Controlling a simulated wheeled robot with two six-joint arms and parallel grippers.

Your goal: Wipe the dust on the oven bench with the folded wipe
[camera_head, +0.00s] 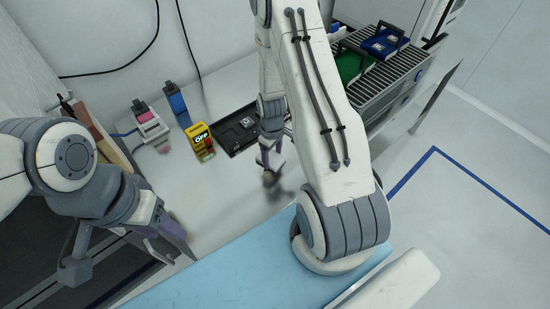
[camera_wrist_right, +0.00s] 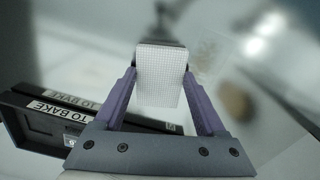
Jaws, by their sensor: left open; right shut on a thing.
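My right gripper (camera_wrist_right: 160,85) is shut on the folded wipe (camera_wrist_right: 158,75), a white pad with a fine grid texture between the purple fingers. In the head view this gripper (camera_head: 269,170) is low over the oven bench (camera_head: 225,195); whether the wipe touches the surface I cannot tell. In the right wrist view a faint speckled dust patch (camera_wrist_right: 208,52) shows beside the wipe, and a blurred brown spot (camera_wrist_right: 237,102) lies farther right. My left gripper (camera_head: 172,238) is open and empty at the bench's left front.
A black tray (camera_head: 226,140) lies behind my right gripper, with a TO BAKE label in the wrist view (camera_wrist_right: 60,108). A yellow OFF box (camera_head: 198,137), a blue holder (camera_head: 177,104) and a pink-topped item (camera_head: 147,121) stand left. A roller rack (camera_head: 385,80) is at back right.

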